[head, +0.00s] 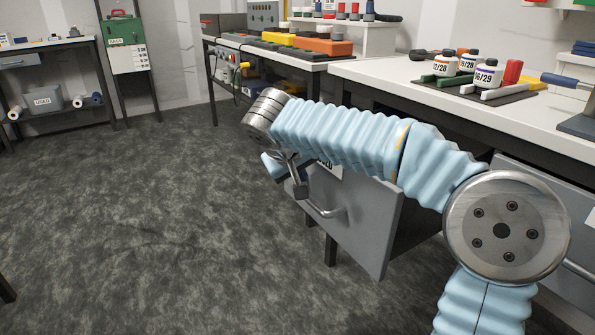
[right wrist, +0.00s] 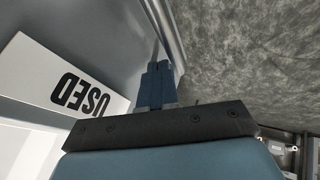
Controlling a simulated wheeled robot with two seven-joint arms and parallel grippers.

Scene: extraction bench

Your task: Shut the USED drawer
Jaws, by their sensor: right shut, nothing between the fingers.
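The grey USED drawer (head: 350,215) stands pulled out from under the white-topped bench at right, its open inside showing behind the front. Its bar handle (head: 325,212) is on the front; in the right wrist view the handle (right wrist: 166,32) runs beyond my fingertips. The USED label (right wrist: 88,92) shows there upside down, and in the head view my arm mostly covers it. My right gripper (head: 274,167) is shut and empty, in front of the drawer front near the handle's left end; its blue fingers (right wrist: 156,80) show together. I cannot tell whether they touch. My left gripper is out of view.
The bench top (head: 390,82) carries a dark mat with several labelled jars (head: 487,76). Another grey drawer front (head: 540,200) is at right, partly behind my arm. A second bench (head: 265,50) stands behind. The floor (head: 150,210) at left is clear.

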